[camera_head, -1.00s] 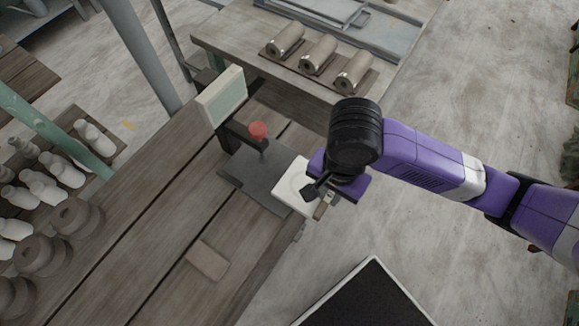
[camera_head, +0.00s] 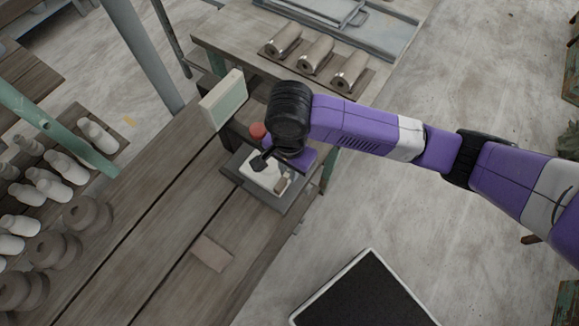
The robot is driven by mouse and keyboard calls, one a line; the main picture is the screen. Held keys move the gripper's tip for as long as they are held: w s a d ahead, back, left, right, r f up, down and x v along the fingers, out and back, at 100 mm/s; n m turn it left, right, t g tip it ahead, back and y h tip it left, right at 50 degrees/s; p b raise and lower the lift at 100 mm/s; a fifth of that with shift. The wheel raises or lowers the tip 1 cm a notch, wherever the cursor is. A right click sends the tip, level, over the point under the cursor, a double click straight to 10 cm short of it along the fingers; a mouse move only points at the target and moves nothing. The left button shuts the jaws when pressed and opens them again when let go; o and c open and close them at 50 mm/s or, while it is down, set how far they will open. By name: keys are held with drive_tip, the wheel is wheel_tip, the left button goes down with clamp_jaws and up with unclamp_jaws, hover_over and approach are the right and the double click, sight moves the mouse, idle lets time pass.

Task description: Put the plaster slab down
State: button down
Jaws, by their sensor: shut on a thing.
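The plaster slab (camera_head: 257,175) is a white, flat, squarish piece. My gripper (camera_head: 271,172) is shut on it, and my wrist and fingers hide its upper right part. The slab is over the dark grey plate (camera_head: 296,196) on the wooden bench. The plate's edges show around it. I cannot tell whether the slab touches the plate or hangs just above it.
Close behind the slab, a red knob (camera_head: 257,130) and a pale green panel (camera_head: 224,99) stand up. A thin brown tile (camera_head: 211,253) lies nearer on the bench (camera_head: 160,240).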

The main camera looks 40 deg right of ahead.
drive_tip(key=shift+f, duration=0.15)
drive_tip(key=shift+f, duration=0.15)
drive_tip(key=c, duration=1.4)
unclamp_jaws()
drive_tip(key=shift+o, duration=0.2)
wheel_tip(320, 180, up, 12)
drive_tip(key=p, duration=0.1)
drive_tip(key=shift+r, duration=0.2)
